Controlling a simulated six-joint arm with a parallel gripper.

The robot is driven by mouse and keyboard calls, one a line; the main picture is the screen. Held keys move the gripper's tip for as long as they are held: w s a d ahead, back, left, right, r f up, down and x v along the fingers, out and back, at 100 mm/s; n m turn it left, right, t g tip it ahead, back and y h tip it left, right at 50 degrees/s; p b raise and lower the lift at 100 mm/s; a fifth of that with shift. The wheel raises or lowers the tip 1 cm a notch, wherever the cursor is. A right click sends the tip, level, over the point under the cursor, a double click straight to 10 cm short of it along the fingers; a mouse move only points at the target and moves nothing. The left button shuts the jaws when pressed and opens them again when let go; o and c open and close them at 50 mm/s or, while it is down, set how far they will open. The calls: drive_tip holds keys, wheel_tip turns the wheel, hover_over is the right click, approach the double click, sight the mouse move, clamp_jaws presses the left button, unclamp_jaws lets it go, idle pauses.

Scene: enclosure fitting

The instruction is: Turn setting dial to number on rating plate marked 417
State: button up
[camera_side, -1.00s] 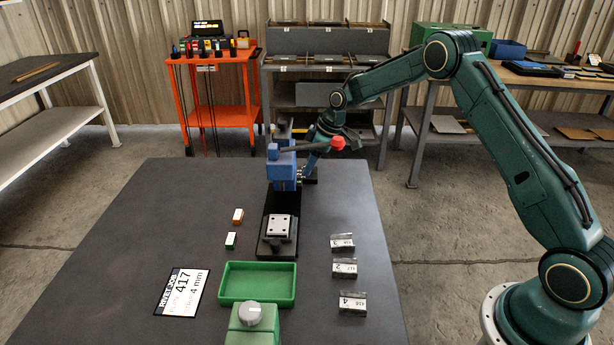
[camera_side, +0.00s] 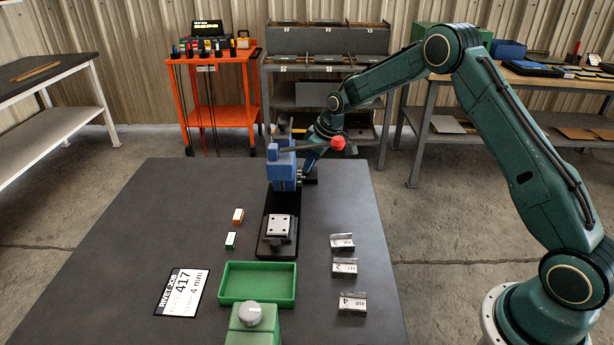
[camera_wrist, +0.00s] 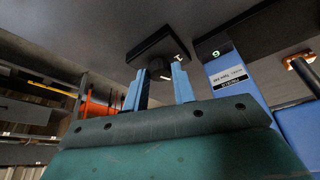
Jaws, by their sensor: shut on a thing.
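The setting dial is a small dark round knob (camera_wrist: 156,64) on a black box, seen in the wrist view beside the blue press (camera_side: 283,170). The white card (camera_side: 183,291) on the table reads 417 and 4 mm. Three small dark blocks with labels (camera_side: 342,243) stand on the right, numbered 3, 2 and 4; their smaller print is unclear.
The press lever with its red knob (camera_side: 337,143) sticks out over my gripper. A green tray (camera_side: 257,284), a green box with a grey knob (camera_side: 252,316) and two small parts (camera_side: 238,215) are nearer. The table's left side is clear.

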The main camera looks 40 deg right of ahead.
drive_tip(key=o, duration=1)
drive_tip(key=v, duration=1.3)
drive_tip(key=shift+s+r, duration=0.1)
drive_tip(key=shift+r, duration=0.3)
